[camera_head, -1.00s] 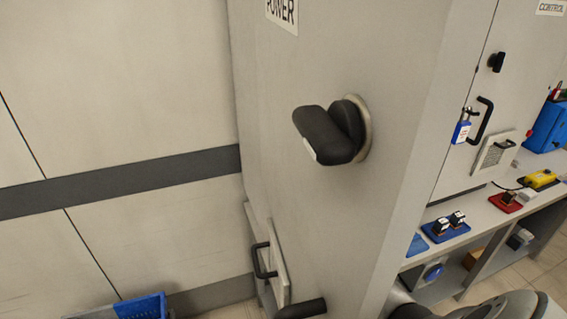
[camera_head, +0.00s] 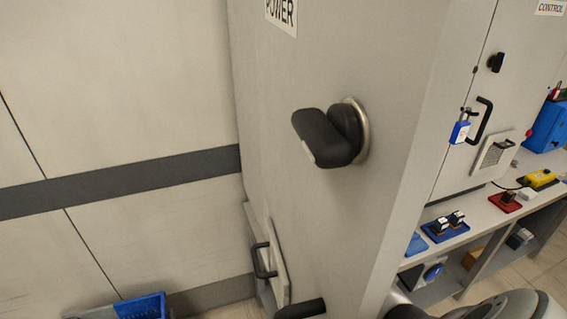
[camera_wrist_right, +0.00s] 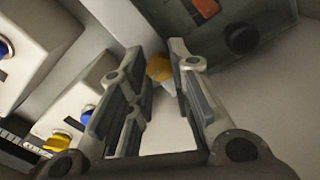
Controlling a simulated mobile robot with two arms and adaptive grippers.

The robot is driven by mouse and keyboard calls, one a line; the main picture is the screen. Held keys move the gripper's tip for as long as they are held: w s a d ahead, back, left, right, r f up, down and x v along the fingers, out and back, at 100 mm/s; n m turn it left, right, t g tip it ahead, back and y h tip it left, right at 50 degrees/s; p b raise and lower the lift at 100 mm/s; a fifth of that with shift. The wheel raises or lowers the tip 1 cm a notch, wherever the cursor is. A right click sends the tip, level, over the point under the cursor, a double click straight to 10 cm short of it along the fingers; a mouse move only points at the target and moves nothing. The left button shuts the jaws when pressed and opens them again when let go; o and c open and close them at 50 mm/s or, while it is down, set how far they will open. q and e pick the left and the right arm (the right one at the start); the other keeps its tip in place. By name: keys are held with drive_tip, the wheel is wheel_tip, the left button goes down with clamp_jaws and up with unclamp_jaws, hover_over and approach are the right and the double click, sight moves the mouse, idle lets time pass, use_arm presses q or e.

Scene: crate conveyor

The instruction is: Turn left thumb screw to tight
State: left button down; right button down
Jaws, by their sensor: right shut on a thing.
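In the right wrist view, my right gripper (camera_wrist_right: 157,62) has its two fingers closed around a small yellow-orange knob (camera_wrist_right: 159,68), which shows between the fingertips. The knob looks like a thumb screw. Its mark or turn position is too small to read, and the fingers hide part of it. I cannot tell from this view whether it is the left one. The head view shows neither gripper nor this knob. My left gripper is in no view.
The head view shows the POWER cabinet with a black rotary handle (camera_head: 325,138), and a workbench with a blue padlock (camera_head: 460,130) above it. In the right wrist view, another yellow knob (camera_wrist_right: 57,142), a blue knob (camera_wrist_right: 87,117) and a dark box (camera_wrist_right: 225,35) surround my right gripper.

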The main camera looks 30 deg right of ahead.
drive_tip(key=c, duration=1.3)
unclamp_jaws()
drive_tip(key=v, duration=1.2)
drive_tip(key=shift+f, duration=0.1)
